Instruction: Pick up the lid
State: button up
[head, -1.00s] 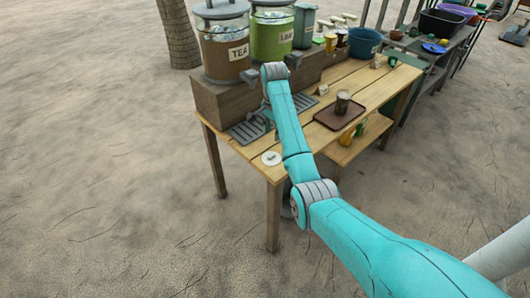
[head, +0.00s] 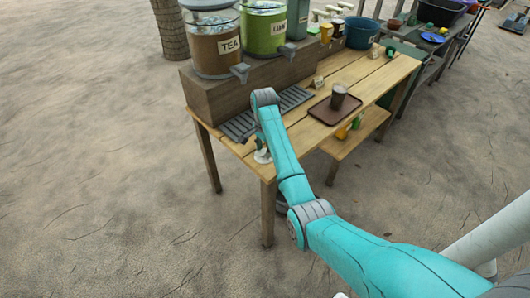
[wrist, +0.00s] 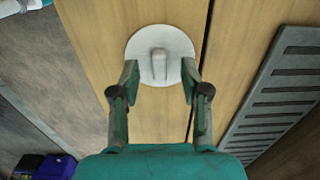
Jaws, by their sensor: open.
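The lid is a white round disc with a raised knob in its middle. In the wrist view the lid (wrist: 147,41) lies flat on the wooden table top, between and just ahead of my fingertips. My gripper (wrist: 160,78) is open, with one finger on each side of the lid's near edge and nothing held. I cannot tell whether the fingers touch the lid. In the head view the lid (head: 262,156) shows at the table's near corner, partly hidden by my arm and gripper.
A grey slatted drip tray (wrist: 275,90) lies to the right of the lid. Large drink dispensers (head: 215,45) stand on a wooden block at the back. A brown tray (head: 322,113) with a cup is farther right on the table (head: 368,92). The table edge is close to the lid.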

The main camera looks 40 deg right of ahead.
jog(key=shift+f, duration=0.15)
jog(key=c, duration=0.8)
